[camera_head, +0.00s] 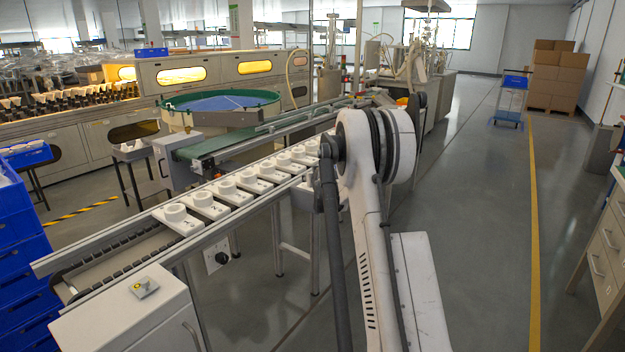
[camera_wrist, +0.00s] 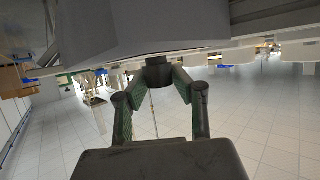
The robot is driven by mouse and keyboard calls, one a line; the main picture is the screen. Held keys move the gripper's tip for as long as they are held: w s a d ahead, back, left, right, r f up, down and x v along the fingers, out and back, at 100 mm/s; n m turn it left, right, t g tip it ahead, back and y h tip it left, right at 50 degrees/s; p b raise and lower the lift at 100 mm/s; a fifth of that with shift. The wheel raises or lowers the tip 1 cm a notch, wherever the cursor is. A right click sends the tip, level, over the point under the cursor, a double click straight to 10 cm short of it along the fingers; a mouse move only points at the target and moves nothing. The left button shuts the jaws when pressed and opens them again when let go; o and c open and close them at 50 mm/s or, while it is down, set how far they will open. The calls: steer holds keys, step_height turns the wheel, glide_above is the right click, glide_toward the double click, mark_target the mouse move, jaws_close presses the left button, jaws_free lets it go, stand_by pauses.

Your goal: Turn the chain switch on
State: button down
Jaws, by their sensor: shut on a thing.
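In the wrist view my gripper (camera_wrist: 160,88) has both fingers closed in on a dark round knob-like piece (camera_wrist: 158,68), against the edge of a pale grey body (camera_wrist: 150,30). Between the fingers, the far side of this piece is hidden. In the head view my arm hides the gripper. A black knob (camera_head: 222,258) on a white plate sits on the near side of the conveyor, with no gripper on it. A small switch (camera_head: 144,288) on a yellowish plate sits on the white cabinet. I cannot tell which one is the chain switch.
The chain conveyor (camera_head: 130,248) carries several white blocks with round tops. Blue crates (camera_head: 25,270) are stacked at the left. A green-rimmed round feeder (camera_head: 220,103) stands behind. The grey floor (camera_head: 480,220) at the right is clear up to the yellow line.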

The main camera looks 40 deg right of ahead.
steer(key=shift+m+g+h, duration=0.6)
steer(key=shift+m+h, duration=0.4)
steer(key=shift+m+g+h, duration=0.5)
steer(key=shift+m+g, duration=0.1)
steer(key=c, duration=1.4)
jaws_free()
steer(key=shift+o, duration=0.2)
steer(key=v, duration=1.2)
steer(key=shift+f, duration=0.1)
